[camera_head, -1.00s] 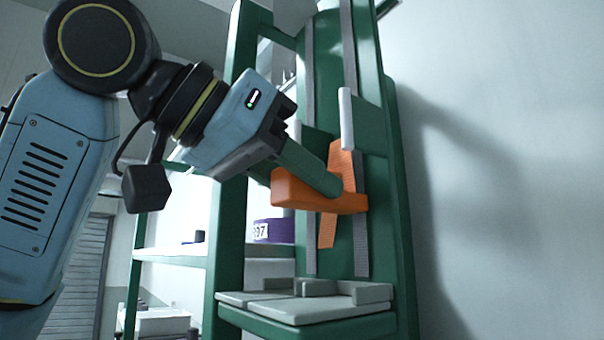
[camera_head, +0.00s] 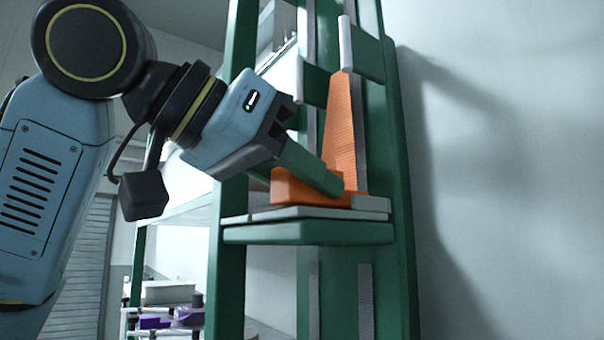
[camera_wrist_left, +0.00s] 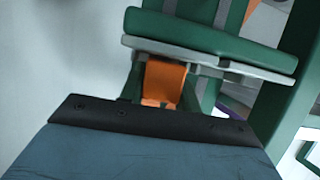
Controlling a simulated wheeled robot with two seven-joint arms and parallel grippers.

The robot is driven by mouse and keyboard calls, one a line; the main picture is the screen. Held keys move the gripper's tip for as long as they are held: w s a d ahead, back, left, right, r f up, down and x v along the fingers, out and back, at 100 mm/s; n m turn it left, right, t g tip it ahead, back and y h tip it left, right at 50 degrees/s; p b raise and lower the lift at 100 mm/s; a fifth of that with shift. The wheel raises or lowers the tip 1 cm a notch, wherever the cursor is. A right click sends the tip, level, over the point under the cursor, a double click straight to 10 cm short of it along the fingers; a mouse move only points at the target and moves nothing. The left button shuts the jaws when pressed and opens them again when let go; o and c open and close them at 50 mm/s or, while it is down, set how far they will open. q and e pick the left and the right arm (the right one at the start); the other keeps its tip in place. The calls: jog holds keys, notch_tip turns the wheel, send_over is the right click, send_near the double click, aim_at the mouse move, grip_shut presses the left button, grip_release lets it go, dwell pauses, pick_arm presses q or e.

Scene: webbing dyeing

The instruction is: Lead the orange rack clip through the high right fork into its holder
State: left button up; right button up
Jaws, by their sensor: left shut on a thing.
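The orange rack clip (camera_head: 290,187) is held low in front of the green rack, with its lower edge close to the grey plate. My left gripper (camera_head: 325,182) is shut on it. It also shows as an orange patch in the left wrist view (camera_wrist_left: 163,82). An orange ribbed band (camera_head: 341,135) rises from the clip and narrows toward the right pale prong (camera_head: 345,45) of the fork. The left pale prong (camera_head: 302,80) stands beside it. A grey holder block (camera_head: 371,203) is at the clip's right end. I cannot tell whether the clip touches it. My right gripper is not in view.
The grey plate (camera_head: 250,217) lies on a green shelf (camera_head: 310,234) below the clip; the shelf also shows in the left wrist view (camera_wrist_left: 215,40). A green rack post (camera_head: 229,280) stands at left. A bare pale wall (camera_head: 500,180) is at right. Purple items (camera_head: 155,322) lie low at left.

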pick_arm(q)
jog(key=shift+f, duration=0.15)
jog(key=o, duration=1.1)
jog(key=shift+s+a, duration=0.1)
jog(key=b+v, duration=0.1)
jog(key=v, duration=1.2)
jog(key=shift+s+a, duration=0.1)
